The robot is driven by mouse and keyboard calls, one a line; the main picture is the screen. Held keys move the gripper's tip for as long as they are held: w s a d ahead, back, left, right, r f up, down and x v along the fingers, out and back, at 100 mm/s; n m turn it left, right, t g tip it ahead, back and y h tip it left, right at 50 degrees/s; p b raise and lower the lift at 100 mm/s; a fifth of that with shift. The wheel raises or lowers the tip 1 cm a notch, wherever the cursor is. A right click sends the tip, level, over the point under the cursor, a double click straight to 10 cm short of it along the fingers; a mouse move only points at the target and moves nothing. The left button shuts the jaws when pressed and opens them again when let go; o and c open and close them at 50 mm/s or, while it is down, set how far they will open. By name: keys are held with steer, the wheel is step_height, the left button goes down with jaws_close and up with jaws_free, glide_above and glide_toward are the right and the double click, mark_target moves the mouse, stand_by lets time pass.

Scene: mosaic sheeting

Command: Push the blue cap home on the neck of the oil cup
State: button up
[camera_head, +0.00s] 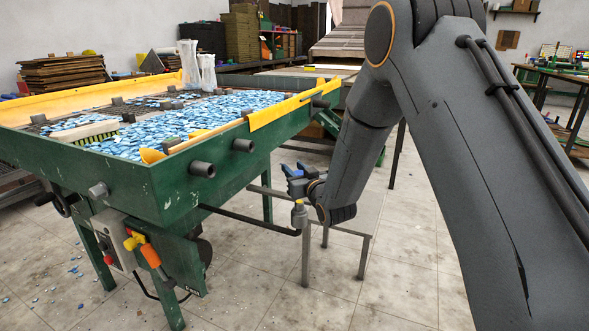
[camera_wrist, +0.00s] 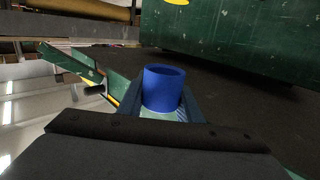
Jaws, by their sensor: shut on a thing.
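The blue cap (camera_wrist: 164,88) is held between the two fingers of my gripper (camera_wrist: 161,98) in the wrist view; its open round rim shows. In the head view my gripper (camera_head: 292,174) is at the end of my arm, beside the table, with blue showing at its fingers; the cap cannot be told clearly from the fingers there. A small grey cup with a yellowish top (camera_head: 299,214), which looks like the oil cup, stands at the end of a dark bar just below my gripper. The cap appears apart from it. The cup is not clearly seen in the wrist view.
The green table (camera_head: 150,190) with blue mosaic pieces (camera_head: 200,120) stands at the left, with pipe stubs on its side. A control box with a red button (camera_head: 118,240) hangs below it. A low grey stand (camera_head: 345,210) is behind the cup.

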steer(key=shift+f+b, duration=1.25)
steer(key=shift+f, duration=1.25)
steer(key=shift+f+b, duration=0.8)
steer(key=shift+f, duration=1.2)
steer(key=o, duration=1.2)
steer(key=p+v, duration=0.1)
steer(key=v, duration=0.7)
steer(key=shift+w, duration=0.1)
